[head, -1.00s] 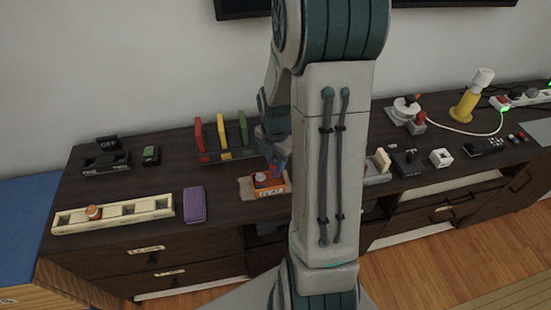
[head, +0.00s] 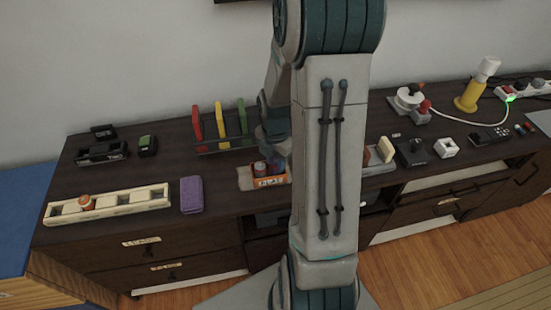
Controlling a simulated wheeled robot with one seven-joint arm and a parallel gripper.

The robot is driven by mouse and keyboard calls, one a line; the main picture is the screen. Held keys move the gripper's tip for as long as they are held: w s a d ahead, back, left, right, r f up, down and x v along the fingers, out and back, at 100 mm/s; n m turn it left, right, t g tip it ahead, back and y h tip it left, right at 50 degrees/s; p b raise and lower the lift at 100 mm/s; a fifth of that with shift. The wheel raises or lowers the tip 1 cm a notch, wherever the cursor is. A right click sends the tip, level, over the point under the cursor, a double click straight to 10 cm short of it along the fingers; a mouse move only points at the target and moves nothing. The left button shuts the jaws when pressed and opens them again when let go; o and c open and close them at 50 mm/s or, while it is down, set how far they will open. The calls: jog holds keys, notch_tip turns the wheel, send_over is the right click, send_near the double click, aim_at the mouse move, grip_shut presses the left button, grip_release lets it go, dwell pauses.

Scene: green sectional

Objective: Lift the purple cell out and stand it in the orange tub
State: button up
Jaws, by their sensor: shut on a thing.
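The orange tub (head: 268,183) is a small box with dark marks on its front, on a pale mat on the dark cabinet top. My gripper (head: 275,152) is just above its right part, partly hidden by my own arm. It is shut on the small purple cell (head: 276,164), which is roughly upright at the tub's right side. Whether its foot touches the tub floor cannot be told. A dark reddish round piece (head: 260,168) stands in the tub's left part, beside the held cell.
A rack with red, yellow and green upright panels (head: 220,128) stands close behind the tub. A purple cloth block (head: 191,194) and a cream slotted tray (head: 130,199) with an orange-brown piece lie left. A cream upright block (head: 386,150) and a black box stand right of my arm.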

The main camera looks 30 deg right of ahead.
jog(key=o, duration=1.1)
jog(key=shift+r, duration=0.15)
notch_tip(320, 180, up, 14)
jog(key=shift+f+p, duration=0.2)
jog(key=shift+p, duration=0.4)
